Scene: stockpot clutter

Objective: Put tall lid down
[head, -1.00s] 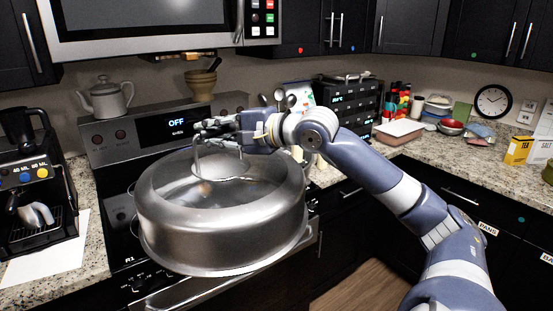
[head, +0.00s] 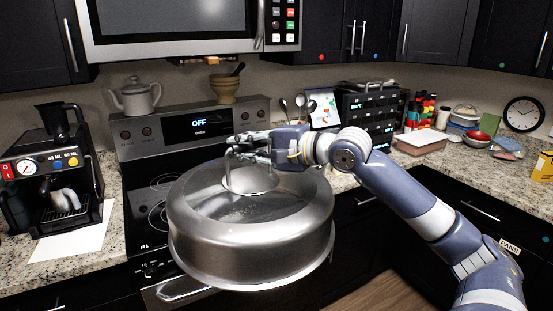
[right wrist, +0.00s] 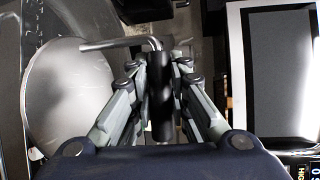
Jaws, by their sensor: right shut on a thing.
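The tall lid (head: 250,236) is a big round metal lid with a deep side wall and a wire loop handle on top. My right gripper (head: 238,153) is shut on that handle and holds the lid in the air in front of the stove. In the right wrist view my right gripper's fingers (right wrist: 158,95) close around the dark grip of the handle, and part of the lid (right wrist: 65,90) shows at the left. The lid hides much of the stove top. My left gripper is not in view.
The stove (head: 150,190) has a bare cooktop part left of the lid. A coffee machine (head: 55,175) stands on the left counter by a white sheet (head: 80,235). A teapot (head: 135,97) and a mortar (head: 224,90) sit above the stove's back panel. The right counter is cluttered at the back.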

